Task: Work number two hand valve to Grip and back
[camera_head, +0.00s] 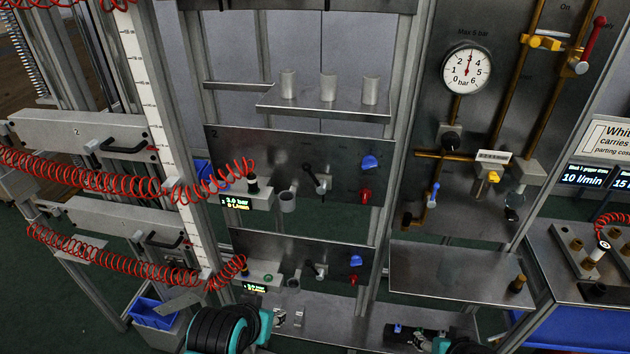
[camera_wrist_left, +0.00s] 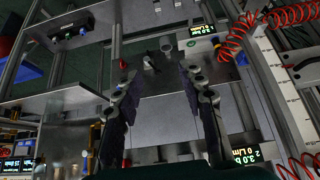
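The panel marked 2 (camera_head: 225,150) carries a hand valve with a dark lever (camera_head: 318,180) pointing up and left from its grey hub. A similar panel below has its own lever (camera_head: 314,268). My left gripper (camera_head: 289,318) is low in front of the lower panel, apart from the number two lever. In the left wrist view my left gripper (camera_wrist_left: 157,82) is open and empty, with a valve lever (camera_wrist_left: 150,63) beyond its fingertips, apparently the lower panel's. My right gripper (camera_head: 402,332) shows partly at the bottom edge; its opening is unclear.
A blue knob (camera_head: 369,162) and red knob (camera_head: 365,195) sit right of the number two lever. A grey cup (camera_head: 288,200) and display (camera_head: 237,203) sit left. A shelf (camera_head: 325,108) with several white pieces is above. Red coiled hoses (camera_head: 110,182) hang left.

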